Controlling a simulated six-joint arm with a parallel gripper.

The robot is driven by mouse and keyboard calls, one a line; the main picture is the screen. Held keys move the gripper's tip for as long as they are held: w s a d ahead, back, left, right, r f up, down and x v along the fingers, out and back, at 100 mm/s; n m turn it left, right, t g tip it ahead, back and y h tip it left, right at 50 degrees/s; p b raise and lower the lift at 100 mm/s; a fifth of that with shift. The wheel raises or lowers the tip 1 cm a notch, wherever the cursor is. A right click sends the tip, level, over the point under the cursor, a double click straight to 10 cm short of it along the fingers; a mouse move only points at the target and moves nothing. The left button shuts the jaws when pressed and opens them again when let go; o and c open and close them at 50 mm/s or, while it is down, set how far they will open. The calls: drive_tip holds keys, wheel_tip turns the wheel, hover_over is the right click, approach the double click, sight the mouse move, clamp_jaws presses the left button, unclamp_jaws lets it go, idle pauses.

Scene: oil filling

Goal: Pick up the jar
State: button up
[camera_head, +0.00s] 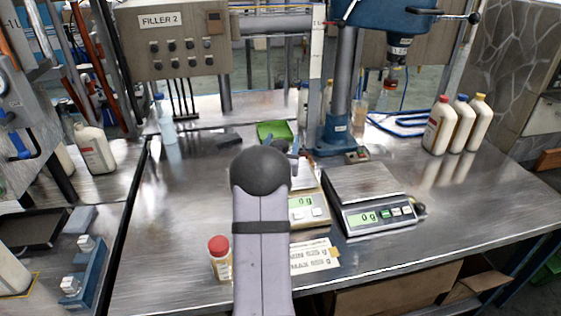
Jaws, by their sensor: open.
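The jar (220,259) is small, with a red cap and an amber-and-white body. It stands upright on the metal table, left of my arm and near the front edge. My arm rises from the bottom centre to a dark rounded joint. My gripper (290,147) is mostly hidden behind this joint; only small blue-grey parts show past its upper right. It is open and lies farther back than the jar, apart from it.
Two scales (377,216) (308,211) stand right of my arm, with a printed label sheet (313,256) in front. Several white bottles (440,126) stand at right. The table left of the jar is clear.

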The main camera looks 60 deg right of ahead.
drive_tip(key=c, duration=1.4)
drive_tip(key=shift+c, duration=0.2)
